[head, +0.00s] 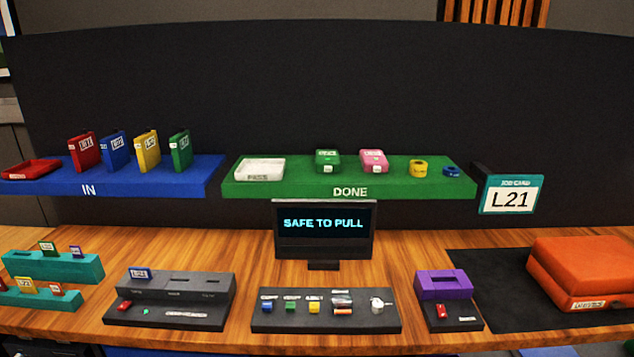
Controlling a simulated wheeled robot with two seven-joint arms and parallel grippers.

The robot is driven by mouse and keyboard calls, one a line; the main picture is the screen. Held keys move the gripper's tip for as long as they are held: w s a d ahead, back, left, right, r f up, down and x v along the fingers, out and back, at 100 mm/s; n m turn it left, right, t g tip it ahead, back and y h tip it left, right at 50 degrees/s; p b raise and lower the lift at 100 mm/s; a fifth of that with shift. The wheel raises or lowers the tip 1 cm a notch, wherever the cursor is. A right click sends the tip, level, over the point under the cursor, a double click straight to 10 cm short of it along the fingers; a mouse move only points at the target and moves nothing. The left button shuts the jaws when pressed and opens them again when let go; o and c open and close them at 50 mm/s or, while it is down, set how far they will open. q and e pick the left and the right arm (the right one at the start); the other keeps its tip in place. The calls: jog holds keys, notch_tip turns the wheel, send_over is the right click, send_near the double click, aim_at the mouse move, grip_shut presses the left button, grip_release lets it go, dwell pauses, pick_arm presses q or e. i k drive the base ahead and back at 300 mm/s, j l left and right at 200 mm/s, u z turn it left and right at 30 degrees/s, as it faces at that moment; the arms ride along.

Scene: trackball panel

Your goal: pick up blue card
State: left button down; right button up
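A small blue card (139,273) with a white label stands upright in the left slot of the dark grey slotted block (175,297) on the table. A larger blue labelled case (115,151) stands on the blue IN shelf (150,181), between a red and a yellow one. A small purple-blue card (76,252) stands in the rear teal rack (62,268) at the left. Neither of my grippers is in view.
A screen (323,231) reading SAFE TO PULL stands mid-table. In front is a dark tray (375,325) of small coloured parts. A purple slotted block (444,283) and orange case (588,270) are at right. The green DONE shelf (412,190) hangs above.

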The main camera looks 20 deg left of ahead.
aim_at(136, 272)
jog(key=u, duration=1.6)
